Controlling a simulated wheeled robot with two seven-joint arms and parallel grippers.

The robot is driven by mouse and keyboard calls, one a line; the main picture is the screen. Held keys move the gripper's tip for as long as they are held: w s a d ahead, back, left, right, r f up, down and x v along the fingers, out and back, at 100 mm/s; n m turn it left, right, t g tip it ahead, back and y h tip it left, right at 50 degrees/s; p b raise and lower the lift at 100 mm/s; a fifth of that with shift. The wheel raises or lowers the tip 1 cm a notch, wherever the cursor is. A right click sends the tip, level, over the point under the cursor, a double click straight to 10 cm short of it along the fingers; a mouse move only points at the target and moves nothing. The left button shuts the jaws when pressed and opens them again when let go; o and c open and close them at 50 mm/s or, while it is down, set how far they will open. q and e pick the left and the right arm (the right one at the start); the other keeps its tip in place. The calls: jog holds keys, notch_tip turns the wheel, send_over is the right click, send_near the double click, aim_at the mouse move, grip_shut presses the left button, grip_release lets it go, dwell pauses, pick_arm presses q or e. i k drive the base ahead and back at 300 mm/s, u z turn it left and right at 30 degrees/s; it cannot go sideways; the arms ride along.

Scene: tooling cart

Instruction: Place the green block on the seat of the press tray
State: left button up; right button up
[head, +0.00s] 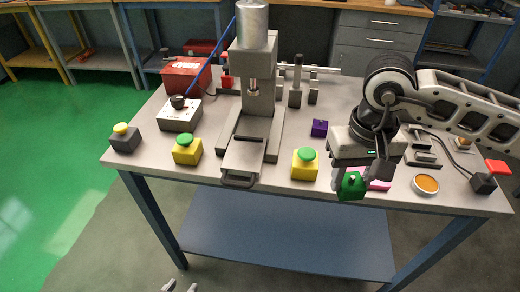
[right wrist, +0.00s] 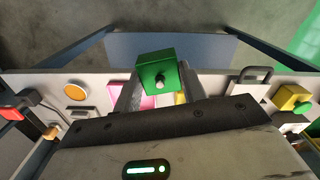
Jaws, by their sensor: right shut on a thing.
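The green block (head: 351,187) has a small pale knob on its face and is held in my right gripper (head: 356,176), in front of the table's front edge. In the right wrist view the block (right wrist: 158,72) sits between the two fingers. The press tray (head: 243,158) is a grey plate with a loop handle, sticking out from the press base toward the front edge, left of my right gripper. Its top looks empty; its seat is not clearly distinguishable. My left gripper (head: 180,287) shows only its two separated fingertips at the bottom edge, empty.
The press (head: 256,70) stands behind the tray. Yellow boxes with green buttons flank the tray, one left (head: 187,152) and one right (head: 305,166). A purple block (head: 319,128), a pink piece (head: 379,185) and an orange-filled dish (head: 426,184) lie on the table.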

aim_at(246, 148)
jog(key=k, duration=1.15)
jog(key=u, duration=1)
jog(key=i, duration=1.65)
jog(key=z, duration=0.8)
jog(key=i, duration=0.3)
jog(key=z, duration=0.2)
